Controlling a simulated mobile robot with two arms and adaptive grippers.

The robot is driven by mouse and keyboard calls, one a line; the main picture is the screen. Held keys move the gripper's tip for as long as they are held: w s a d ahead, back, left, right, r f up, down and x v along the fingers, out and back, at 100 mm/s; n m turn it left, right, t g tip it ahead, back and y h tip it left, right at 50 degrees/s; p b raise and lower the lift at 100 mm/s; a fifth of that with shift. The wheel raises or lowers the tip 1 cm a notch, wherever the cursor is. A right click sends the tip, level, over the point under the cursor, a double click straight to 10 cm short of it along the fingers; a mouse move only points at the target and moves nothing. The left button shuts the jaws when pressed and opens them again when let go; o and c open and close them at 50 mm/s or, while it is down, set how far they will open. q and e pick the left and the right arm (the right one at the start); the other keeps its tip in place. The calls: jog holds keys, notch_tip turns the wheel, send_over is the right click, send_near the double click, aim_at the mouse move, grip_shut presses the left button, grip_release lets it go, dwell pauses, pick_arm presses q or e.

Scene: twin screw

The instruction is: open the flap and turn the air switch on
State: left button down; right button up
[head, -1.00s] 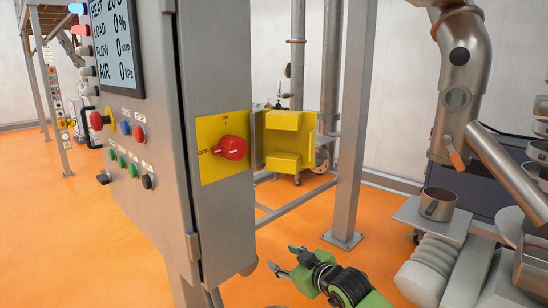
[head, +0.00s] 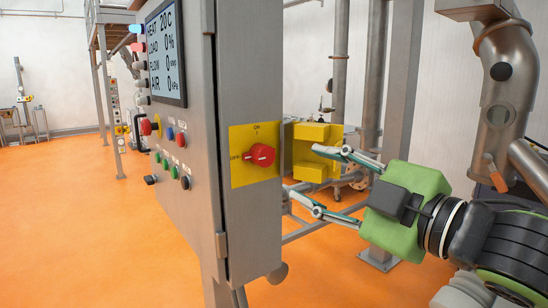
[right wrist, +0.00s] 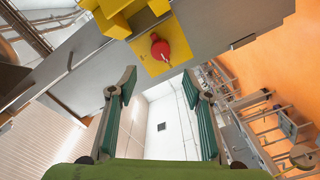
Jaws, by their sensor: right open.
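The red air switch (head: 261,155) sits on a yellow plate (head: 241,176) on the side of the grey cabinet. The plate is marked ON at the top and OFF at the left; the knob's exact setting is hard to read. The yellow flap (head: 310,132) stands swung open to the right of the plate. My right gripper (head: 318,172) is open and empty, its fingers pointing left toward the switch, in front of the flap in the picture. In the right wrist view the switch (right wrist: 160,49) shows uncovered ahead of the open fingers, apart from them. My left gripper is not in view.
The cabinet (head: 244,80) carries a display (head: 165,55) reading AIR 0 kPa, and several buttons on its front. Metal posts and pipes (head: 371,70) stand behind the flap. The orange floor (head: 75,210) at the left is clear.

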aim_at(267, 157)
jog(key=p+x, duration=0.2)
jog(key=x, duration=1)
jog(key=shift+c, duration=0.3)
jog(key=c, duration=1)
